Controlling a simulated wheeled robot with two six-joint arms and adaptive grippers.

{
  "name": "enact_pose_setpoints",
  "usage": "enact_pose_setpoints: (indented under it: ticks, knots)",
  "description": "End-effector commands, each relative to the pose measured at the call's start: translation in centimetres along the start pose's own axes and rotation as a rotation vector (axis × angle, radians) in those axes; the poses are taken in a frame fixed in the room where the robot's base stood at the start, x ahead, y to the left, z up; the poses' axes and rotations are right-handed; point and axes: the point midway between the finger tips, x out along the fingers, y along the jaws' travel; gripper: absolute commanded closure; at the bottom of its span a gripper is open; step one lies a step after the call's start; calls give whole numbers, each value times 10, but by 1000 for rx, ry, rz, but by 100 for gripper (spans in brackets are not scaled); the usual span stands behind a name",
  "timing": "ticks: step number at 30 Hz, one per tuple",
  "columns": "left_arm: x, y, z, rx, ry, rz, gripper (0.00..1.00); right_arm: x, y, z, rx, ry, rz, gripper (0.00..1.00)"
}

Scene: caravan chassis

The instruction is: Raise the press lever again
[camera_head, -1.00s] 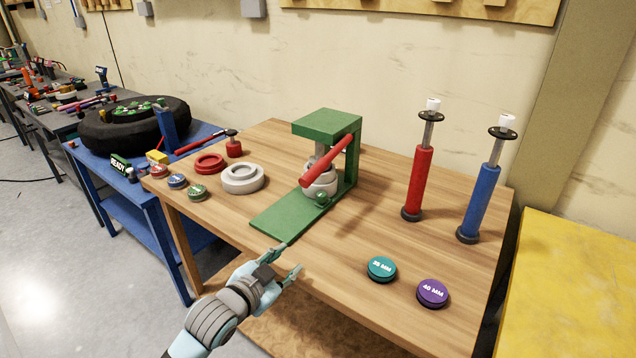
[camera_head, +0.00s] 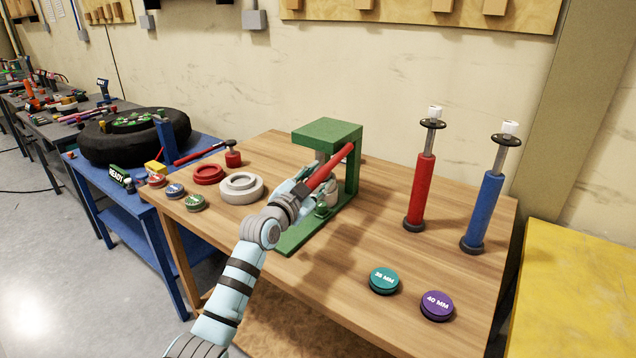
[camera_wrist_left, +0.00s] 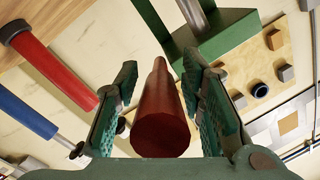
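The green press (camera_head: 352,172) stands on the wooden table. Its red press lever (camera_head: 333,166) slants down from the upper right of the frame toward the front left. My left gripper (camera_head: 306,190) is at the lower end of the lever. In the left wrist view the round end of the red lever (camera_wrist_left: 160,130) lies between the two green fingers, which are spread with a visible gap on the left side. The fingers hide part of the press base and the white part under the ram. My right gripper is not in view.
A white ring (camera_head: 241,187) and a red ring (camera_head: 208,174) lie left of the press. Red (camera_head: 421,190) and blue (camera_head: 483,210) shock absorbers stand upright at right. Teal (camera_head: 384,281) and purple (camera_head: 437,306) discs lie at the front right. The table's middle right is clear.

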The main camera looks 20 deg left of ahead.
Motion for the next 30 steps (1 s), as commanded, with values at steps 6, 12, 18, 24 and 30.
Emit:
enact_pose_setpoints:
  ticks: [6, 12, 18, 24, 30]
  knots:
    - [6, 0, 0, 0, 0, 1, 64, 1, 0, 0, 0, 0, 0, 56]
    - [6, 0, 0, 0, 0, 1, 78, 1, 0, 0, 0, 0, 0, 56]
    - [5, 0, 0, 0, -1, 1, 100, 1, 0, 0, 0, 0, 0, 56]
    - [5, 0, 0, 0, -1, 1, 100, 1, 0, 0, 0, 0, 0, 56]
    - [9, 4, -9, 2, -11, 23, 100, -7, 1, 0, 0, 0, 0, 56]
